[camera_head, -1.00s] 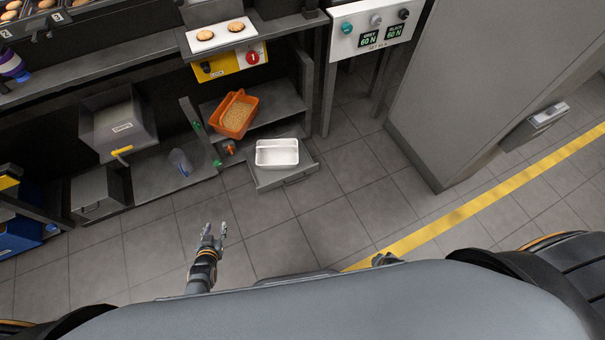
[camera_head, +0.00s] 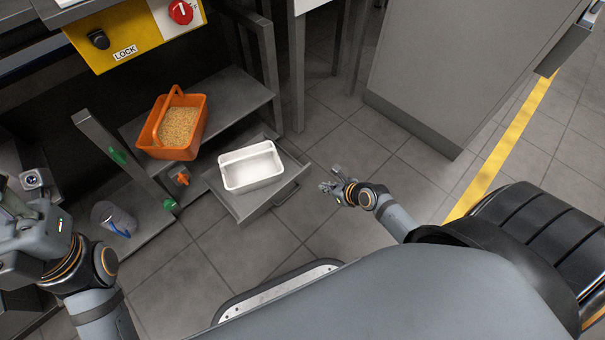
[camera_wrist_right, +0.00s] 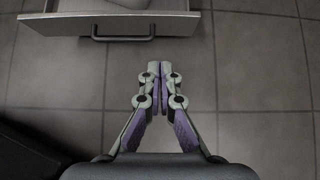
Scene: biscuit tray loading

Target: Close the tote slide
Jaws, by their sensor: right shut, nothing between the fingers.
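The tote slide (camera_head: 238,207) is a grey drawer pulled out low under the bench, its bar handle (camera_head: 286,194) on the front. A white empty tote (camera_head: 251,185) sits on it. My right gripper (camera_head: 329,187) is to the right of the slide's front, shut and empty. In the right wrist view the closed fingertips (camera_wrist_right: 160,70) point towards the slide's front and its handle (camera_wrist_right: 122,37), with floor showing between; they look apart. My left gripper (camera_head: 28,232) is at the left edge, partly cut off; its fingers are not clear.
An orange basket (camera_head: 172,146) of grain-like contents stands on the shelf behind the slide. A clear jug (camera_head: 113,220) is on the lower shelf at left. A grey cabinet (camera_head: 440,75) stands at upper right. The tiled floor before the slide is open.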

